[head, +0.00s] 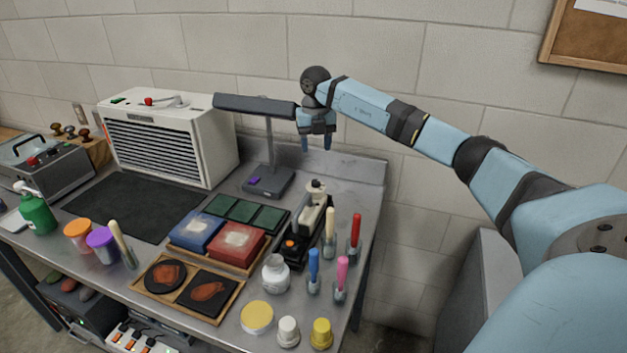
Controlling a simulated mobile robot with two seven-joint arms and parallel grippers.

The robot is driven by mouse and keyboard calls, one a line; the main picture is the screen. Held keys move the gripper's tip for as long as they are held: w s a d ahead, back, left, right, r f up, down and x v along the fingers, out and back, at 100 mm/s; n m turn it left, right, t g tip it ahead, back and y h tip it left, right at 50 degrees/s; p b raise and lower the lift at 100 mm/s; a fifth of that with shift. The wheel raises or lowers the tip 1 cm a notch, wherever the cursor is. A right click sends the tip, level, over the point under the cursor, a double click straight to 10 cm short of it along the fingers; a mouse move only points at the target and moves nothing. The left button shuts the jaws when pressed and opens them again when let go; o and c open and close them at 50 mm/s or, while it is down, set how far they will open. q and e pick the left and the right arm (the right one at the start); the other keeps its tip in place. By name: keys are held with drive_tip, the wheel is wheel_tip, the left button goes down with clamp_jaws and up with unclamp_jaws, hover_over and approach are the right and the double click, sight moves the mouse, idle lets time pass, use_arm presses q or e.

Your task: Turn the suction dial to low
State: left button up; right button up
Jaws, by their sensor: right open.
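A white louvred box unit (165,140) stands at the back left of the steel bench. On its top are a small red knob (149,101), a green spot and a pale lever-like part. This may be the suction unit, but I cannot read any dial marking or setting. My right gripper (317,145) hangs fingers down above the back right of the bench, beside the dark lamp head. Its blue fingers are apart with nothing between them. It is well to the right of the white unit and touches nothing that I can see. My left gripper is out of view.
A desk lamp (268,182) stands between the gripper and the white unit. Jars, upright handled tools, a blue box (197,232) and a red box (234,245) crowd the bench front. A grey machine (42,172) sits far left. A dark mat (125,205) is bare.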

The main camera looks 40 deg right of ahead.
sight(316, 181)
wheel_tip(316, 181, down, 10)
drive_tip(key=shift+r+p, duration=0.1)
drive_tip(key=shift+p, duration=0.4)
drive_tip(key=shift+s+f, duration=0.1)
drive_tip(key=shift+f, duration=0.65)
drive_tip(key=c, duration=0.9)
drive_tip(key=shift+c, duration=0.2)
